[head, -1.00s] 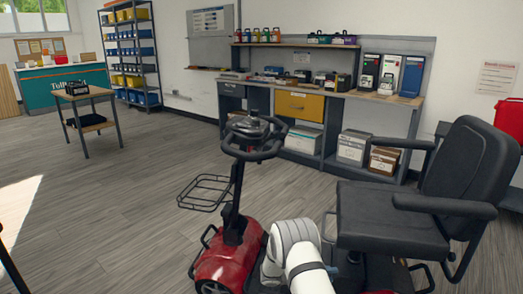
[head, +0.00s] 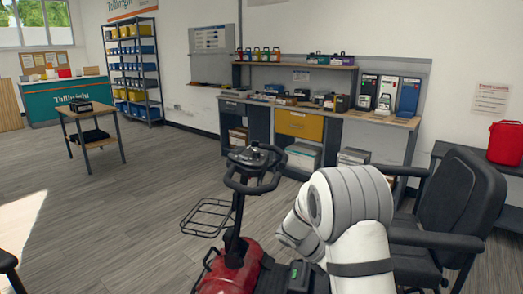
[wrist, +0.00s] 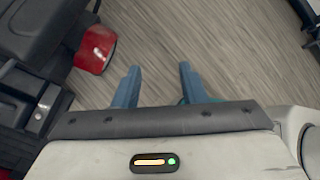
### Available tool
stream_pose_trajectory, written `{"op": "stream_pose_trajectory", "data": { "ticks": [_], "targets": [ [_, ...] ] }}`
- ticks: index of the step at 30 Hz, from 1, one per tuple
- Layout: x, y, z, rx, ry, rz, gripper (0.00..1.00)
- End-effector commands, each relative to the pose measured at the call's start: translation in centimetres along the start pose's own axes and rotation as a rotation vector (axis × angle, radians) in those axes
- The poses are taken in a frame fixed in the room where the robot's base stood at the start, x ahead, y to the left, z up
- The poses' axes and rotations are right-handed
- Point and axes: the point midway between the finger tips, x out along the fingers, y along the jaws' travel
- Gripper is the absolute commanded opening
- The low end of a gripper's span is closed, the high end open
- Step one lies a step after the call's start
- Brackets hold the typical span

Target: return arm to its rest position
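My white arm (head: 350,205) rises at the lower right of the head view, bent in front of the scooter's seat. My gripper is hidden in the head view. In the wrist view my gripper (wrist: 160,68) has its two blue fingers spread apart, with only grey floor between them. It is open and empty. The red mobility scooter (head: 232,272) stands just left of my arm, with its handlebar and wire basket facing away from the seat. A red part (wrist: 95,48) shows left of the fingers in the wrist view, apart from them.
The black scooter seat (head: 462,200) is close at the right, partly behind my arm. A workbench (head: 345,112) with chargers and boxes lines the back wall. A small table (head: 88,110) stands at the left. The floor (head: 110,215) at left is clear.

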Motion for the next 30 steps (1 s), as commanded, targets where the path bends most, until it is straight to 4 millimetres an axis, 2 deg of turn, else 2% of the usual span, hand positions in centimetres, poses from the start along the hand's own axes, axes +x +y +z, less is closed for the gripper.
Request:
{"op": "stream_pose_trajectory", "data": {
  "ticks": [1,6,12,18,24,30],
  "targets": [
    [-2.1,-2.7,1.8,0.101,0.049,0.014,0.38],
    [-6.5,-9.7,3.8,0.459,0.232,0.041,0.38],
    [-11.4,-17.4,5.0,0.876,0.461,0.032,0.38],
    [-16.0,-24.4,5.4,1.283,0.705,-0.024,0.38],
    [-19.6,-29.7,5.0,1.628,0.94,-0.123,0.38],
    [-21.1,-32.0,4.6,1.809,1.077,-0.203,0.38]
  ]
}}
